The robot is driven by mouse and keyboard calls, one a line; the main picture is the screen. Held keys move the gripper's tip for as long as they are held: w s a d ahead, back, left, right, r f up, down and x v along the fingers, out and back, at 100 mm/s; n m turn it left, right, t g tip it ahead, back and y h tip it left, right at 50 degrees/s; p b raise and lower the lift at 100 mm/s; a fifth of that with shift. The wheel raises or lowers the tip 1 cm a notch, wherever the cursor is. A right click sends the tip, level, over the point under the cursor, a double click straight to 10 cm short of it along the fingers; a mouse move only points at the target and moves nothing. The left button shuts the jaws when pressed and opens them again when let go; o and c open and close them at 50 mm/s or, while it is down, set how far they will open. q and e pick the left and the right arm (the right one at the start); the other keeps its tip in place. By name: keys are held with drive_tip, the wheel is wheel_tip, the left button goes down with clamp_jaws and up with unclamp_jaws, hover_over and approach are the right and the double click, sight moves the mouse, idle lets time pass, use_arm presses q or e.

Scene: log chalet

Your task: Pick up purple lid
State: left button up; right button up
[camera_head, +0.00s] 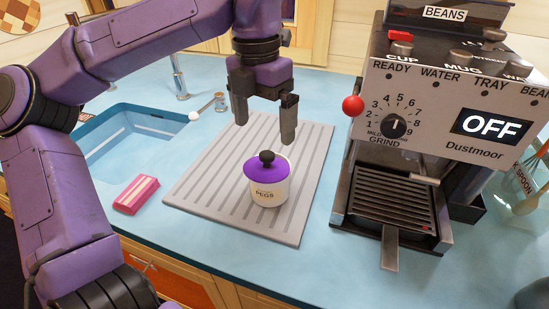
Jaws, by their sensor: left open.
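A purple lid (257,170) with a dark round knob sits on a small cream pot (269,193) lettered "PEGS". The pot stands upright on a grey ribbed draining board (210,190). My left gripper (264,132) points down above and behind the lid, apart from it. Its two dark fingers are spread with nothing between them. My right gripper is not in view.
A large coffee machine (460,110) with a red ball knob (352,105) stands to the right of the board. A sink (125,140) and a pink-and-white sponge (136,194) are at left. The board around the pot is clear.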

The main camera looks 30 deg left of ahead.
sight(266, 155)
use_arm(q)
drive_tip(key=f, duration=0.8)
drive_tip(key=shift+s+d+f, duration=0.1)
drive_tip(key=shift+d+f, duration=0.05)
drive_tip(key=shift+d, duration=0.05)
drive_tip(key=shift+s+d, duration=0.1)
drive_tip(key=shift+s, duration=0.1)
drive_tip(key=c, duration=1.9)
drive_tip(key=shift+f, duration=0.1)
clamp_jaws()
